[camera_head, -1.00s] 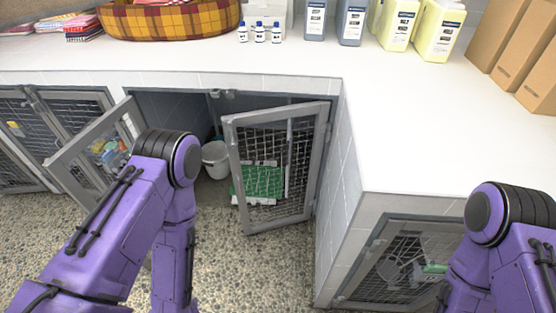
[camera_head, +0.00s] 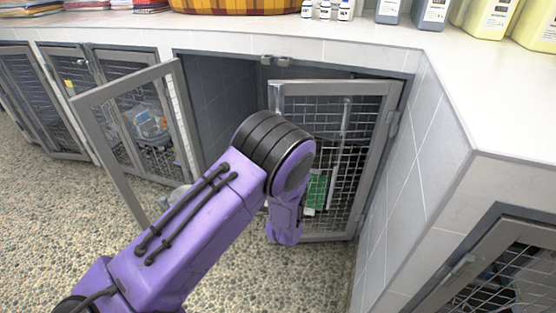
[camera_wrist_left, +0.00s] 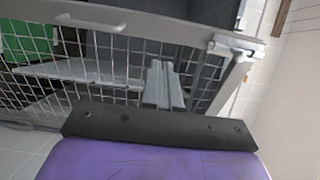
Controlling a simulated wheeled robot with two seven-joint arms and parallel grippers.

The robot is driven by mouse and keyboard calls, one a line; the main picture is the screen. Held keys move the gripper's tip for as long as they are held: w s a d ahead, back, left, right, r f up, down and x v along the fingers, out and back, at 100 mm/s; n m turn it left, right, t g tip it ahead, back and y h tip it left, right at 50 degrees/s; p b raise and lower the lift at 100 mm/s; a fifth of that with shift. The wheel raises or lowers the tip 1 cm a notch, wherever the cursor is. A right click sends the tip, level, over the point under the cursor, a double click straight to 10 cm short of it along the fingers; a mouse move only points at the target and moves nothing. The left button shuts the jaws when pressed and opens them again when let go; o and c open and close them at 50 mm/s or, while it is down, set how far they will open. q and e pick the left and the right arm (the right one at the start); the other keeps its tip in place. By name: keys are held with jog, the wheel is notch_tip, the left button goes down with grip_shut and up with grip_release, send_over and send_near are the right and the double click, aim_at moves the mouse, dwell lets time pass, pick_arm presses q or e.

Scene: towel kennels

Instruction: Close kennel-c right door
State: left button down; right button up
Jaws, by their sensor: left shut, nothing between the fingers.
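The kennel's right door (camera_head: 374,165), a grey frame with wire mesh, is hinged at its right side and stands partly open. Its upper free corner is apart from the opening's top edge. The left door (camera_head: 125,84) of the same opening is swung wide open. My left arm reaches down in front of the right door and hides its lower left part; its fingers are hidden in the head view. In the left wrist view my left gripper (camera_wrist_left: 164,70) is shut, with its fingertips close against the door's mesh (camera_wrist_left: 115,62); contact is unclear. My right gripper is out of view.
A latch piece (camera_head: 274,61) sits at the top middle of the opening. A green item (camera_head: 317,190) shows through the mesh. More mesh kennel doors (camera_head: 42,95) are at left, and a tiled side wall (camera_head: 405,190) is at right. A white counter (camera_head: 250,32) runs above.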

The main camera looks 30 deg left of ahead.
pick_arm(q)
jog(key=b+x, duration=0.1)
jog(key=x, duration=1.1)
jog(key=shift+w+a+f, duration=0.1)
jog(key=shift+w+a, duration=0.15)
jog(key=shift+a, duration=0.1)
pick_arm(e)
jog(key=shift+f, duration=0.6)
